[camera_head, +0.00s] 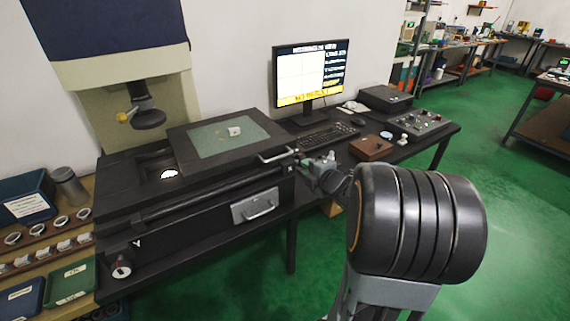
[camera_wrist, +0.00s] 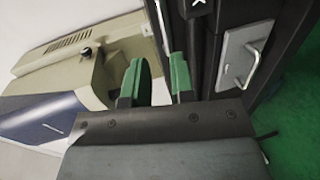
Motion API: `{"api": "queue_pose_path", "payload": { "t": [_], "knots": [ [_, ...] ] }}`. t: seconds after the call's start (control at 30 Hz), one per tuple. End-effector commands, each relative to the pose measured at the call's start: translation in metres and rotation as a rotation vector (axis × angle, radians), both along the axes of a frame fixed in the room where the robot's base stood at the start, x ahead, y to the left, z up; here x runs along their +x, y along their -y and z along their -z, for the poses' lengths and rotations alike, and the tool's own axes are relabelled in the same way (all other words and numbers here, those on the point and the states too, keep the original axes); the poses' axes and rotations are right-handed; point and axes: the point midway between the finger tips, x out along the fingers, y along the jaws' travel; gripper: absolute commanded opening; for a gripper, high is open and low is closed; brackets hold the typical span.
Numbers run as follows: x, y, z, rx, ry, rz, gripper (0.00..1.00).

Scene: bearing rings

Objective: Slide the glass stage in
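The glass stage (camera_head: 195,148) is a greenish pane in a black frame on the measuring machine's bed, to the right of the lens column (camera_head: 148,118). A small pale part (camera_head: 234,132) lies on the glass. A silver bar handle (camera_head: 277,155) is at the stage's front right edge. My gripper (camera_head: 305,158) is just right of this handle. In the wrist view its green fingers (camera_wrist: 159,68) stand apart with nothing between them. A thin pale bar (camera_wrist: 160,22), probably the stage handle, shows beyond the fingertips, apparently not between them.
A bright spot (camera_head: 169,173) shows in the bare bed left of the stage. A drawer handle (camera_head: 258,207) is on the machine's front; it also shows in the wrist view (camera_wrist: 247,66). A monitor (camera_head: 309,75), keyboard (camera_head: 327,136) and brown box (camera_head: 371,148) stand to the right.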

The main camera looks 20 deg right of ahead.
Motion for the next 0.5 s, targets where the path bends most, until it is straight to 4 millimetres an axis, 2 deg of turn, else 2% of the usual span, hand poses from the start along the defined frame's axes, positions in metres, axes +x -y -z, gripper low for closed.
{"api": "queue_pose_path", "payload": {
  "t": [0.17, 0.5],
  "knots": [
    [0.015, -0.002, 0.009, -0.017, 0.015, -0.037, 0.23],
    [0.078, -0.01, 0.022, -0.015, 0.014, -0.035, 0.23]
  ]
}}
